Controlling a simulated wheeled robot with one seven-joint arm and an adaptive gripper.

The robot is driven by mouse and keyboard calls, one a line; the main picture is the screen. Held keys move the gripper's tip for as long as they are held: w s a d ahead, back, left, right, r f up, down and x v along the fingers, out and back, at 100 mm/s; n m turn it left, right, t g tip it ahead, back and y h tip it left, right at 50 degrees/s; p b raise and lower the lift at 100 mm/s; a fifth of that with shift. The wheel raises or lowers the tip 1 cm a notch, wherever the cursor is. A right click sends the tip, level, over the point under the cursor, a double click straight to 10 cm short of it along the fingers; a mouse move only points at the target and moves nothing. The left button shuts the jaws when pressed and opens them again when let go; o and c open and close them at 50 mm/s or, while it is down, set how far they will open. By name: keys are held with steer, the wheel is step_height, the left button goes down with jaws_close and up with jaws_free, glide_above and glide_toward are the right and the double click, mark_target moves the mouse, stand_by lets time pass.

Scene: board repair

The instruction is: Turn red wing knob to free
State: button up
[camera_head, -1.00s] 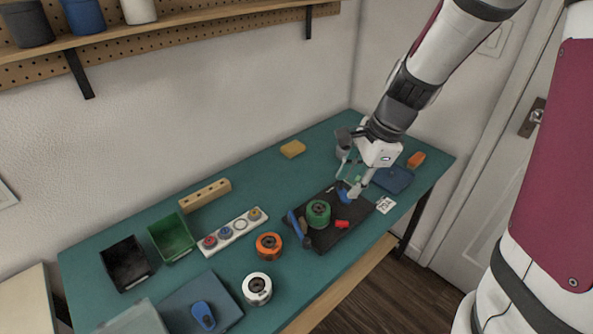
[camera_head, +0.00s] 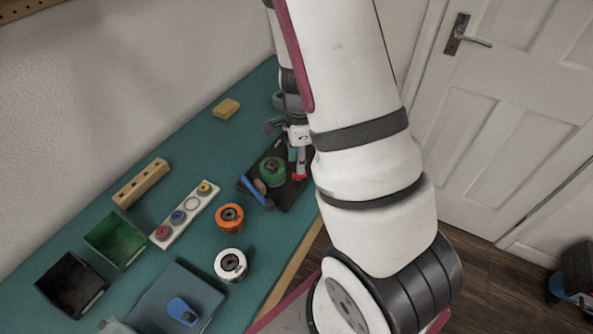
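The red wing knob (camera_head: 299,177) is a small red piece at the right front of the black board fixture (camera_head: 285,199). My gripper (camera_head: 298,165) points down right at the knob, its fingers just above or around it. The view is too small to tell whether they touch it or how far they are apart. A green round spool-like part (camera_head: 272,171) sits on the fixture to the left, with a blue handle (camera_head: 254,190) at the fixture's left edge. My arm hides the fixture's right side.
An orange ring part (camera_head: 229,217) and a white one (camera_head: 231,264) stand on the teal table (camera_head: 190,268). A white strip with coloured knobs (camera_head: 186,215), a green bin (camera_head: 114,239), a black bin (camera_head: 72,285), a wooden block (camera_head: 140,183) and a yellow sponge (camera_head: 226,108) lie leftward.

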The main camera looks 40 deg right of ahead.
steer(key=shift+f+b, duration=0.3)
steer(key=shift+f, duration=2.1)
jaws_close()
